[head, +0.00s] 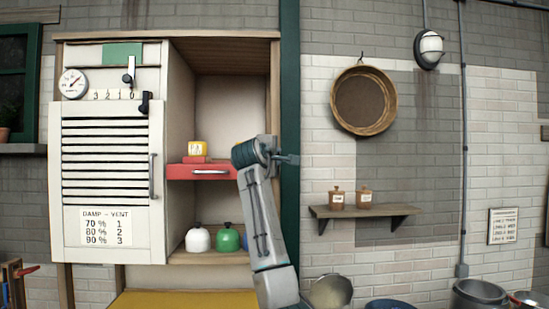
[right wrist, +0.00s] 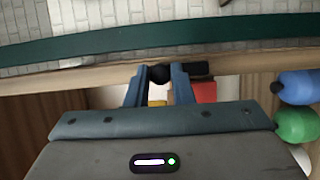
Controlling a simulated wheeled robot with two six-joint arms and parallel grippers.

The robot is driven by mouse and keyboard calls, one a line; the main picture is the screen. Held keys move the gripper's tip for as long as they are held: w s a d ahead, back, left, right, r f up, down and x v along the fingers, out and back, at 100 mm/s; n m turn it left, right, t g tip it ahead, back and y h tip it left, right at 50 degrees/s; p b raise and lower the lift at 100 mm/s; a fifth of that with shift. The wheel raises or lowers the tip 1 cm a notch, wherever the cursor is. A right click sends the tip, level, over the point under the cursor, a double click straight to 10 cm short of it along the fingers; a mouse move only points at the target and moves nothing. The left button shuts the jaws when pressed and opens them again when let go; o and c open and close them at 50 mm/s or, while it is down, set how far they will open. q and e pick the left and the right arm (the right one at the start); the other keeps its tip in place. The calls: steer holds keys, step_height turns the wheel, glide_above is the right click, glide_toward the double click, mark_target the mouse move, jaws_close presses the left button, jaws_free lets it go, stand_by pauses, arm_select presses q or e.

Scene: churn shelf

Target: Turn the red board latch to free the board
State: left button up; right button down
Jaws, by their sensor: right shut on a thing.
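The red board (head: 190,173) is a red drawer-like front with a metal handle, in the open bay of the cabinet. It also shows in the right wrist view (right wrist: 206,92). A black round knob (right wrist: 160,74) with a dark bar (right wrist: 197,68) beside it sits on the wooden post by the board, seemingly its latch. My right gripper (right wrist: 155,84) is shut on this knob, one finger on each side. My left gripper is not in view.
The slatted panel (head: 105,160) is at the left. A small wall shelf (head: 365,211) holds two jars at the right.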

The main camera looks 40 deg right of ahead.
stand_by(0.3)
steer(key=c, duration=1.3)
jaws_free()
steer(key=b+v, duration=0.5)
steer(key=v, duration=0.5)
steer(key=shift+s+a+b, duration=0.25)
steer(key=shift+b, duration=0.15)
